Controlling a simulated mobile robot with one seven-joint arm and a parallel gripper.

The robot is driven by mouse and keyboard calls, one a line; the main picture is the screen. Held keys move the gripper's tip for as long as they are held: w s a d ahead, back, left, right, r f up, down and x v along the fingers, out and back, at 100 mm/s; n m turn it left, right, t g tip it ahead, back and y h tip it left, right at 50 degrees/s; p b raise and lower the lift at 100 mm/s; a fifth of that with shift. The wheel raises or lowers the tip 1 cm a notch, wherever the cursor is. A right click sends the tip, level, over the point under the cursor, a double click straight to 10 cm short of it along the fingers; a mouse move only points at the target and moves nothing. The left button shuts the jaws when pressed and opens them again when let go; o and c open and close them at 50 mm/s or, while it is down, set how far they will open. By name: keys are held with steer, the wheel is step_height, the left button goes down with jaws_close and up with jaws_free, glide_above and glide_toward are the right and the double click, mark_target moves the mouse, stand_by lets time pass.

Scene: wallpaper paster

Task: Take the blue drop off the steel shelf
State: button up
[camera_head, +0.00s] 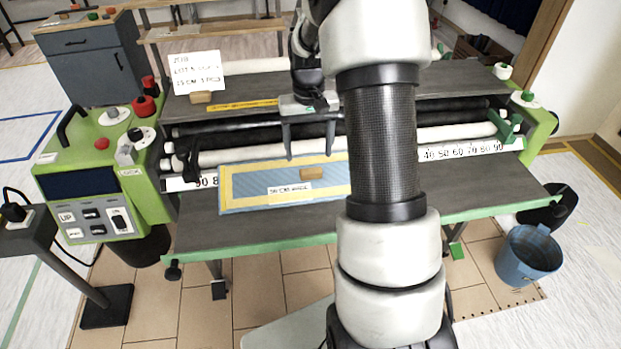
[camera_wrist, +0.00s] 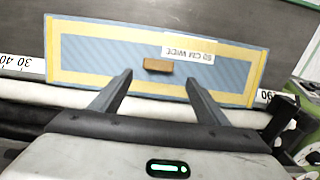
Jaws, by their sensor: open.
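The blue drop (camera_head: 245,201) is a flat blue striped sheet with a yellow border and a white "90 CM WIDE" label. It lies on the grey front shelf (camera_head: 250,230) of the machine, and my arm hides its right end in the head view. It also shows in the wrist view (camera_wrist: 110,62). A small wooden block (camera_wrist: 158,65) lies on the sheet. My gripper (camera_wrist: 159,76) is open and empty, its fingers pointing toward the block and sheet. In the head view the gripper (camera_head: 309,155) hangs over the rollers at the sheet's far edge.
White and black rollers (camera_head: 235,155) run behind the sheet, with a number scale (camera_head: 460,152) along them. A second wooden block (camera_head: 201,98) and a white sign (camera_head: 196,72) sit on the rear shelf. A green control box (camera_head: 95,185) stands left, a blue bucket (camera_head: 530,255) right.

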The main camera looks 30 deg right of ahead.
mark_target(311, 169)
steer(key=f, duration=0.5)
steer(key=shift+s+d+f+b, duration=0.1)
steer(key=shift+s+d+b, duration=0.05)
steer(key=shift+s+b, duration=0.2)
steer(key=shift+c, duration=0.2)
steer(key=c, duration=1.5)
steer(key=shift+w, duration=0.1)
steer(key=shift+c, duration=0.2)
